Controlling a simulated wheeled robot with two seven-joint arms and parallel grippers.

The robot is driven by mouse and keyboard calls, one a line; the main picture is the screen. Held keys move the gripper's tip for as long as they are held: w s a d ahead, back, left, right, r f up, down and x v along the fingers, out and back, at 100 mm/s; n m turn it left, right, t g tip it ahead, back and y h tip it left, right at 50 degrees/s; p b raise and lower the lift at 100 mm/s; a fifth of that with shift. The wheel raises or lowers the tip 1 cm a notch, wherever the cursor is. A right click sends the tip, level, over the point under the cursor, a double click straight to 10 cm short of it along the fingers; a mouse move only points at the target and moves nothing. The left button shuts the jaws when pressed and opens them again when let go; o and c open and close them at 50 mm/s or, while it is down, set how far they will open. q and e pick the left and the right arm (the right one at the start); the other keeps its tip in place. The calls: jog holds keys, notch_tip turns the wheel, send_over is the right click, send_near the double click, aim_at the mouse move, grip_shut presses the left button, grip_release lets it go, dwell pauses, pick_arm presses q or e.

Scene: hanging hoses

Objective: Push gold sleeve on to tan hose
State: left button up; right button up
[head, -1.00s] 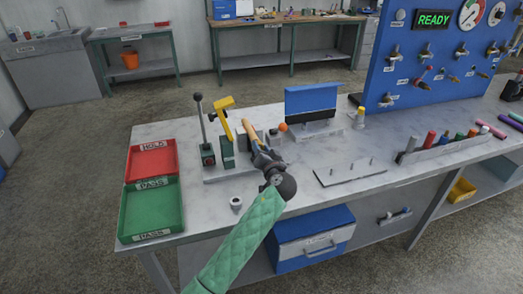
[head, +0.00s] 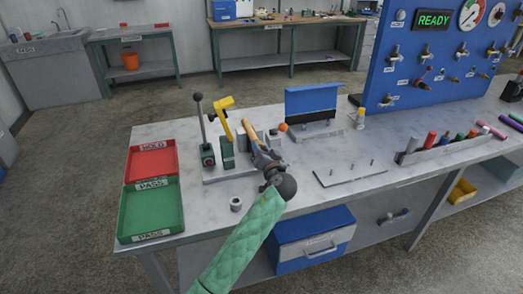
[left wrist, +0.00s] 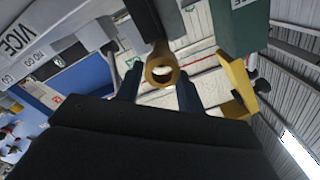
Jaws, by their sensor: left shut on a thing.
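A tan hose (head: 250,132) shows as a short slanted length beside the vice in the head view. My left gripper (head: 262,152) is at its lower end. In the left wrist view a gold ring-shaped sleeve (left wrist: 162,72) sits between the two dark fingers of my left gripper (left wrist: 158,92), which is shut on it. Its hole faces the camera. A dark brownish length runs up behind it; I cannot tell how far the sleeve is on the hose. In the head view the gripper hides the sleeve. My right gripper is not in view.
An orange ball (head: 282,127) and a blue-topped stand (head: 311,98) are to the right. A white ring (head: 236,204) lies near the front edge. Red (head: 151,142) and green (head: 180,205) trays are left.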

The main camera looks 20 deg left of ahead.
aim_at(259, 144)
pick_arm(q)
jog(key=shift+b+x, duration=0.65)
jog(key=shift+x, duration=1.05)
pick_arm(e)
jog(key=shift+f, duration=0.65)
pick_arm(q)
jog(key=o, duration=1.1)
jog(key=shift+s+d+f, duration=0.15)
jog(key=shift+d, duration=0.05)
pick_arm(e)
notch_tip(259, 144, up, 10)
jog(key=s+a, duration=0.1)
pick_arm(q)
jog(key=b+v, duration=0.2)
jog(key=v, duration=0.5)
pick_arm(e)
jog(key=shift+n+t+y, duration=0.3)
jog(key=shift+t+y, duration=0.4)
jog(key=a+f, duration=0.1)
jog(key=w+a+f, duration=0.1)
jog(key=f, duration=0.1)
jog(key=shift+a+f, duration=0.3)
pick_arm(q)
jog(key=shift+s, duration=0.15)
